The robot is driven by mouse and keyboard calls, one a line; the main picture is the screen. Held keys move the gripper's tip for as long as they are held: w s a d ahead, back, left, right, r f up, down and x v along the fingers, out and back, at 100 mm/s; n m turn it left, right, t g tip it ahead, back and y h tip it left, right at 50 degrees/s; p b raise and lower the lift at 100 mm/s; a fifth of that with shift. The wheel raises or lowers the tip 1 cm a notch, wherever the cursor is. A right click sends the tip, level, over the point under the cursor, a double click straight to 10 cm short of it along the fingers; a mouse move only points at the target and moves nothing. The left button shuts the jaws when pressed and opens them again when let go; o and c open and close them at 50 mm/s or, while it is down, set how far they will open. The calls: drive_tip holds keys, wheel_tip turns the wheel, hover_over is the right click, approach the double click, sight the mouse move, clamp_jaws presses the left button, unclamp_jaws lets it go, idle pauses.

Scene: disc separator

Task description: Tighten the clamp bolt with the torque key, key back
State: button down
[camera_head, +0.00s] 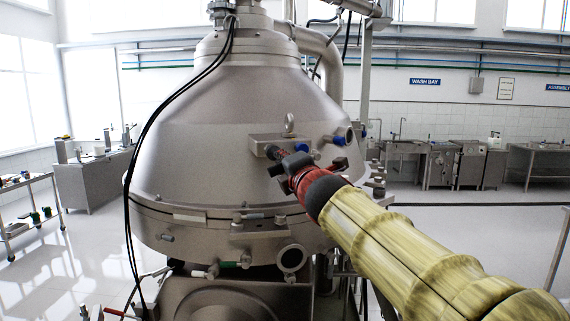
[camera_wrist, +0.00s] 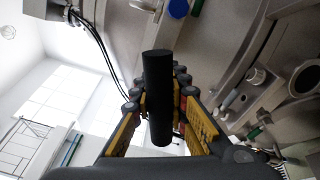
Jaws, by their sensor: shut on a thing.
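My gripper (camera_head: 289,166) is in front of the upper cone of the disc separator (camera_head: 215,125), near a metal block on its shell. In the wrist view my gripper (camera_wrist: 162,92) is shut around a thick black cylindrical handle (camera_wrist: 157,75), which looks like the torque key. The handle points toward the wrist camera and hides the key's far end. In the head view a dark, thin part (camera_head: 272,152) shows just beyond my fingers, close to the block. I cannot tell whether it touches the block. I cannot pick out the clamp bolt for sure.
The block (camera_head: 258,143) sits below a lifting eye (camera_head: 289,120). Blue-capped fittings (camera_head: 339,140) are right of my gripper. A sight glass (camera_head: 291,258) and valves sit below the separator's rim. Black cables hang at its left. A cart (camera_head: 30,215) stands far left; the floor between is free.

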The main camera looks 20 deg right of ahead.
drive_tip(key=shift+w, duration=0.75)
drive_tip(key=shift+w, duration=0.1)
drive_tip(key=shift+w, duration=0.35)
idle(0.4)
